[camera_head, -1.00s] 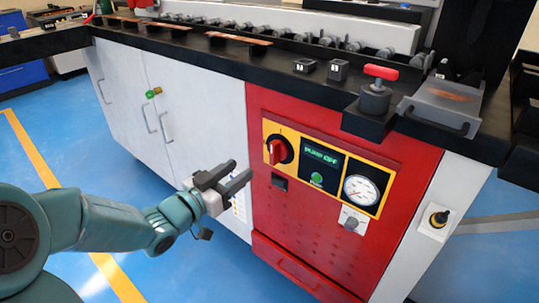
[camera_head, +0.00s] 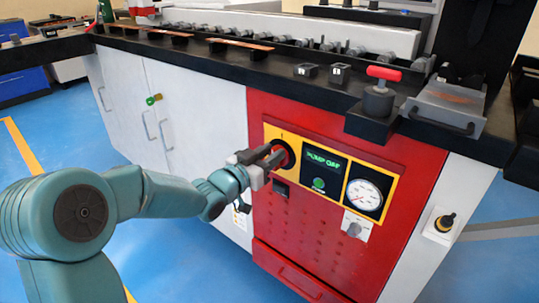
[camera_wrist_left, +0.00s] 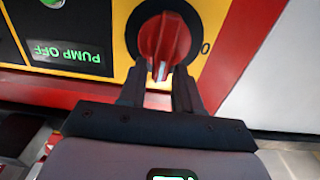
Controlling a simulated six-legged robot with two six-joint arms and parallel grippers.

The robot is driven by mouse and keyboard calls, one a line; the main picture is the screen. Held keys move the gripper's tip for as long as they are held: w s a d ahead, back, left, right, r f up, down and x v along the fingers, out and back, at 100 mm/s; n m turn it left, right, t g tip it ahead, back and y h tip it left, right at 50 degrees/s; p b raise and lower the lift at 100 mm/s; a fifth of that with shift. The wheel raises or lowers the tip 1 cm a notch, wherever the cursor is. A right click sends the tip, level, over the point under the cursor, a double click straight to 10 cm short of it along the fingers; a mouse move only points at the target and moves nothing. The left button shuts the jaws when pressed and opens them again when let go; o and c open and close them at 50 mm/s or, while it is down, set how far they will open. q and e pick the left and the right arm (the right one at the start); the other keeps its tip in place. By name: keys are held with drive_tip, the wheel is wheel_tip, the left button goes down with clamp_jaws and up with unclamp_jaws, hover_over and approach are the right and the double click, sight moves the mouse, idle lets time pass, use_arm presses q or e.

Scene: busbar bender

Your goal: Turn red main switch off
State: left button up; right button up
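The red main switch (camera_head: 280,155) is a rotary knob on a black disc in a yellow panel on the machine's red front. In the left wrist view the red knob (camera_wrist_left: 164,40) has a white mark at its gripper-side end and a "0" printed to its right. My left gripper (camera_head: 272,157) is at the switch and partly hides it. In the wrist view its two dark fingers (camera_wrist_left: 160,80) are apart, one on either side of the knob's near end. Contact cannot be told. The right gripper is not in view.
Beside the switch are a green-lettered display (camera_head: 323,162), which reads PUMP OFF in the wrist view, a green button (camera_head: 319,184) and a round gauge (camera_head: 364,195). The black worktop (camera_head: 225,60) overhangs the panel. A red-handled part (camera_head: 380,88) stands on it.

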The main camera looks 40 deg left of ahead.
use_arm(q)
clamp_jaws()
drive_tip(key=shift+a+n, duration=0.1)
drive_tip(key=shift+n, duration=0.2)
drive_tip(key=shift+w+a+f+n+p, duration=0.1)
drive_tip(key=shift+a+f+n+p, duration=0.35)
drive_tip(key=shift+n+p, duration=1.65)
drive_tip(key=shift+s+a+f+n+p, duration=0.1)
drive_tip(key=shift+a+f+n+p, duration=0.3)
drive_tip(key=shift+n, duration=3.25)
drive_tip(key=shift+w+a+f+n+p, duration=0.1)
drive_tip(key=shift+a+f+n+p, duration=0.3)
drive_tip(key=shift+n+p, duration=1.7)
drive_tip(key=shift+f+n+b, duration=0.1)
drive_tip(key=shift+n+b, duration=0.65)
drive_tip(key=shift+n, duration=0.1)
drive_tip(key=shift+d, duration=0.1)
